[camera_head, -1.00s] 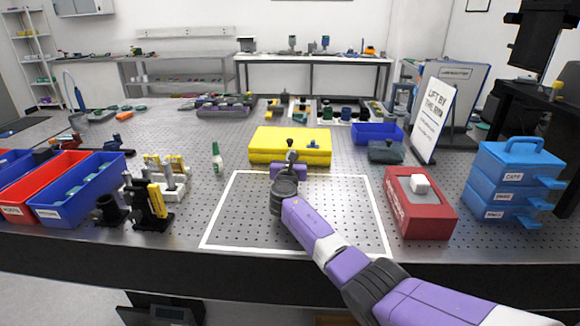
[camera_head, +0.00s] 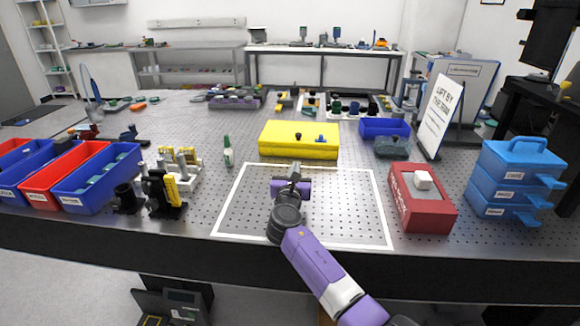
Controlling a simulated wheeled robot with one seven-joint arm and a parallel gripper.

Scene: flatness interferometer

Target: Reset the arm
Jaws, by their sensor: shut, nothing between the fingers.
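My purple and grey arm (camera_head: 318,266) reaches up from the bottom of the head camera view. Its end, my gripper (camera_head: 294,170), is over the white-outlined square (camera_head: 236,205) on the perforated table. The gripper is shut, with nothing seen held in it. A purple body part of the gripper sits just behind the dark round wrist joint. The gripper's tip is close in front of the yellow box (camera_head: 285,148) in the picture, and a gap shows between them. The exact height above the table cannot be told.
A red box (camera_head: 420,210) with a white block stands right of the square, with blue stacked drawers (camera_head: 510,185) beyond. Blue and red bins (camera_head: 92,190) and black-yellow mounts (camera_head: 163,195) stand left. A green-capped bottle (camera_head: 227,152) is near the square's back left corner. The square's left part is clear.

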